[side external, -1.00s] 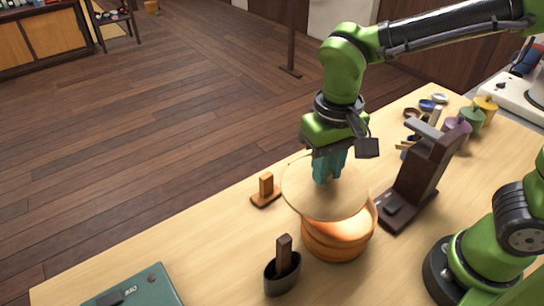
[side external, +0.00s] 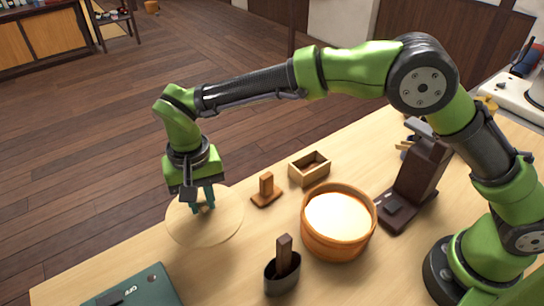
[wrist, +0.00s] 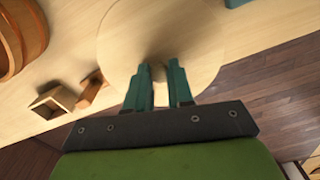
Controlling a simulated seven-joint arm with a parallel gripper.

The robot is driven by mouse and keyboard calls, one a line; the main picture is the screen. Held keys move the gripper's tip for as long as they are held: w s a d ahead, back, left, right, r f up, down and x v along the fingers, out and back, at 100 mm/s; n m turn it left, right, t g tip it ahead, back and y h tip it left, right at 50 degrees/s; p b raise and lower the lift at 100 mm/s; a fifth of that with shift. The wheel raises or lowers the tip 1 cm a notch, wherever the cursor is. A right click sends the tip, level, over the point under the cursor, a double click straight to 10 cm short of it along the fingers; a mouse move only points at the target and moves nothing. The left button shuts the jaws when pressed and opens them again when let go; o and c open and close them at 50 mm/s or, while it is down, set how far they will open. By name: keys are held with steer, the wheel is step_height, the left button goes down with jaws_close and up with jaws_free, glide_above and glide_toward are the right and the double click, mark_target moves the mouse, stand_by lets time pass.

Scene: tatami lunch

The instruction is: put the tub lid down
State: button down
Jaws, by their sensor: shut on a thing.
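The tub lid (side external: 222,225) is a round pale wooden disc with a small knob on top. My gripper (side external: 203,206) is shut on its knob, over the left part of the table near the far edge. In the wrist view the lid (wrist: 190,30) lies flat below my fingers (wrist: 160,85). I cannot tell whether it touches the table. The round orange-brown tub (side external: 338,238) stands uncovered to the right, with pale contents showing. The tub also shows at the left of the wrist view (wrist: 14,45).
A small open wooden box (side external: 309,169) and a wooden block on a base (side external: 266,190) stand right of the lid. A dark holder (side external: 282,274) is in front. A green case (side external: 140,290) lies at the front left. A dark brown stand (side external: 415,180) is beyond the tub.

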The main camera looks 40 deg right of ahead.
mark_target(205, 214)
step_height(205, 214, down, 8)
steer(key=shift+r, duration=0.25)
steer(key=shift+f, duration=0.1)
steer(key=c, duration=1)
jaws_free()
